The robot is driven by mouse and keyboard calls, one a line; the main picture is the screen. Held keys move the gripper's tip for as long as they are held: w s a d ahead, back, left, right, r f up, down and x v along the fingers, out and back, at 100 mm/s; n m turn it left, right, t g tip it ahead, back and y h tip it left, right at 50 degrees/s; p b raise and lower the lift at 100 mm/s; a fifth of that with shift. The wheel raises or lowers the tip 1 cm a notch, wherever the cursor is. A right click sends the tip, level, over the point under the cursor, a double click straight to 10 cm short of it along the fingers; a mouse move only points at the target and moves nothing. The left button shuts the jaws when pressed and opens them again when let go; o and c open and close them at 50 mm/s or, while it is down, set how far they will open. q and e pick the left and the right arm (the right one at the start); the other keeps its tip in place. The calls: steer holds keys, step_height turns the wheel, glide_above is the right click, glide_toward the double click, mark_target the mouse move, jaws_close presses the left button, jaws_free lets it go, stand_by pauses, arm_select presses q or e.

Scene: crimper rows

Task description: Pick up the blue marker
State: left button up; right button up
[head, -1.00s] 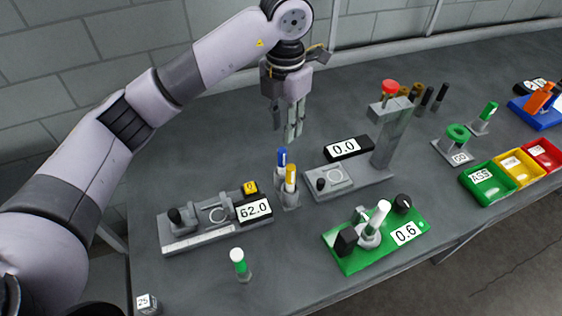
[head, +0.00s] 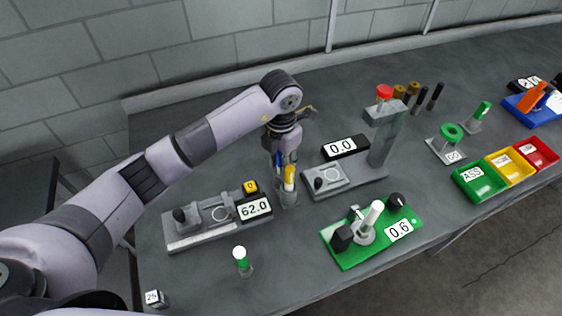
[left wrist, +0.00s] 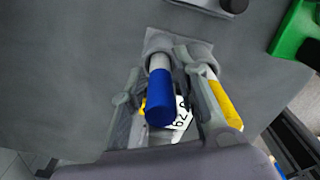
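The blue marker (head: 277,159) stands upright in a grey holder (head: 288,198), beside a yellow marker (head: 289,178). My left gripper (head: 284,170) is lowered over the holder. In the left wrist view the blue marker (left wrist: 160,98) stands between the two open fingers of the left gripper (left wrist: 168,105), with a gap visible on its left. The right finger passes between the blue marker and the yellow marker (left wrist: 226,103), and contact there cannot be told. My right gripper is not in view.
A grey gauge fixture reading 62.0 (head: 206,231) is left of the holder. A grey stand with a 0.0 display (head: 345,148) is to the right. A green fixture (head: 347,259) and a green-capped marker (head: 241,258) stand nearer the front. Coloured bins (head: 482,186) are far right.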

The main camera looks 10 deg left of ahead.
arm_select(q)
steer(key=shift+f, duration=0.15)
jaws_close()
stand_by(0.5)
